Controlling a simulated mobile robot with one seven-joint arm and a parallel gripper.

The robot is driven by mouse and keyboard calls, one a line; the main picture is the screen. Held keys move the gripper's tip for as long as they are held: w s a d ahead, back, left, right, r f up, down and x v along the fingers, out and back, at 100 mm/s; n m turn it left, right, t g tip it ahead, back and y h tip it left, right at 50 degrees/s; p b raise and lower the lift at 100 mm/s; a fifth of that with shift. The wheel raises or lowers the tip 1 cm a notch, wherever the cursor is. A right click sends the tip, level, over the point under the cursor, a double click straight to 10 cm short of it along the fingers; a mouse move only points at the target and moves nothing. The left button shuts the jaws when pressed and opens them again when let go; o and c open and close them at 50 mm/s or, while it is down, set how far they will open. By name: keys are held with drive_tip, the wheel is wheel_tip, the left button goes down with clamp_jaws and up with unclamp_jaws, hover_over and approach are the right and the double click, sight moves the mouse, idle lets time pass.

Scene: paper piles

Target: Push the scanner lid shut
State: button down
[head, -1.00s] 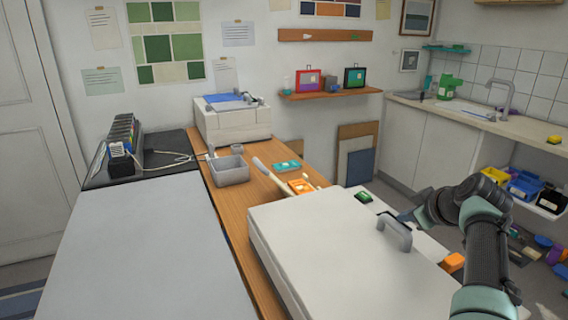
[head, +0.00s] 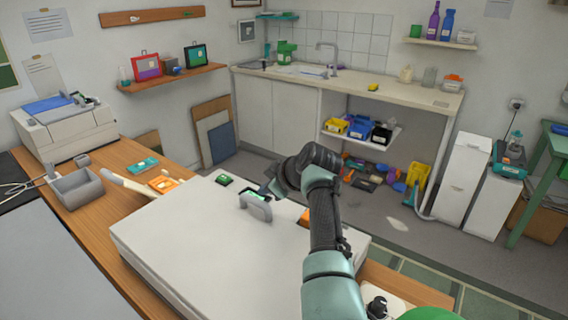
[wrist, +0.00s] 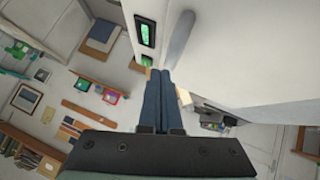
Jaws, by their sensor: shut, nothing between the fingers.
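The scanner is a large white box on the wooden desk, with a broad white lid (head: 215,240) on top. The lid looks flat or nearly flat in the head view; I cannot tell if a gap is left under it. A grey handle (head: 257,207) stands at the lid's far edge, and it also shows in the wrist view (wrist: 180,38). My gripper (head: 265,190) is just beyond the handle, at the lid's far edge. In the wrist view my gripper (wrist: 161,75) has its fingers together and empty, beside the handle and a green-lit panel (wrist: 145,32). Contact with the lid cannot be told.
A sink counter (head: 400,90) is at the back. Clutter lies on the floor beyond the desk.

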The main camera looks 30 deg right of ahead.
drive_tip(key=p+v, duration=1)
drive_tip(key=p, duration=0.2)
